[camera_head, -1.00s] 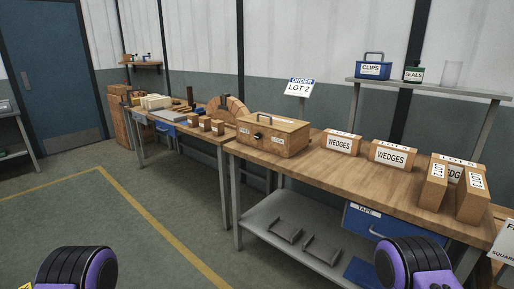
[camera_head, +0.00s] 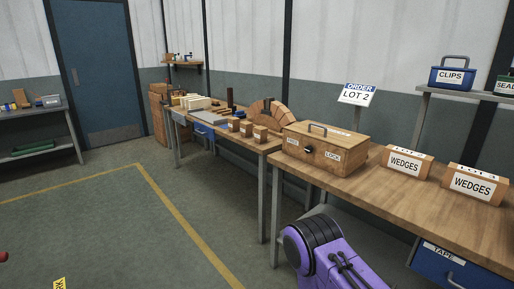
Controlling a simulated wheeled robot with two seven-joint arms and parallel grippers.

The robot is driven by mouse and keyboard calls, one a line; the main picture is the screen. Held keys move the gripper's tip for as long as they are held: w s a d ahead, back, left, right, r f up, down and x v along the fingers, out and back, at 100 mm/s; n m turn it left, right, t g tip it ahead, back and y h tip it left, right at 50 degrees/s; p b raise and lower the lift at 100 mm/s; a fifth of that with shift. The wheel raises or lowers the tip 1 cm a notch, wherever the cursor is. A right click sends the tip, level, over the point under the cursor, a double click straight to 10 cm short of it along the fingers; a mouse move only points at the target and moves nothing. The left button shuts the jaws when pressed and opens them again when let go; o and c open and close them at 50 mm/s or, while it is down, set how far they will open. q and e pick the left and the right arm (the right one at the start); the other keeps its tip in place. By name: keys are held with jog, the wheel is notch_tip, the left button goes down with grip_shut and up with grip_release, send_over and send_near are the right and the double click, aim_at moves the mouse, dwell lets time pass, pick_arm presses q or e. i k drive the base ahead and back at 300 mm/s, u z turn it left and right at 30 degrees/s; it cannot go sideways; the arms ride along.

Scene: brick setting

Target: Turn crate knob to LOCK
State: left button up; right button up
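The wooden crate (camera_head: 325,148) stands on the near workbench, left of the wedge boxes, with a dark handle on its lid. Its front has a small black knob (camera_head: 308,149) between a label on the left, too small to read surely, and a LOCK label (camera_head: 333,156) on the right. I cannot tell which way the knob points. A purple and black part of my arm shows at the bottom centre, in front of the bench and apart from the crate. Neither gripper's fingers show.
Two WEDGES boxes (camera_head: 407,163) stand right of the crate on the workbench (camera_head: 382,200). A LOT 2 order sign (camera_head: 356,95) stands behind. A blue TAPE drawer (camera_head: 446,264) hangs under the bench.

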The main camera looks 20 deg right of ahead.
aim_at(308, 149)
jog(key=u, duration=0.35)
jog(key=i, duration=0.8)
jog(key=z, duration=0.55)
jog(key=i, duration=0.7)
jog(key=z, duration=0.6)
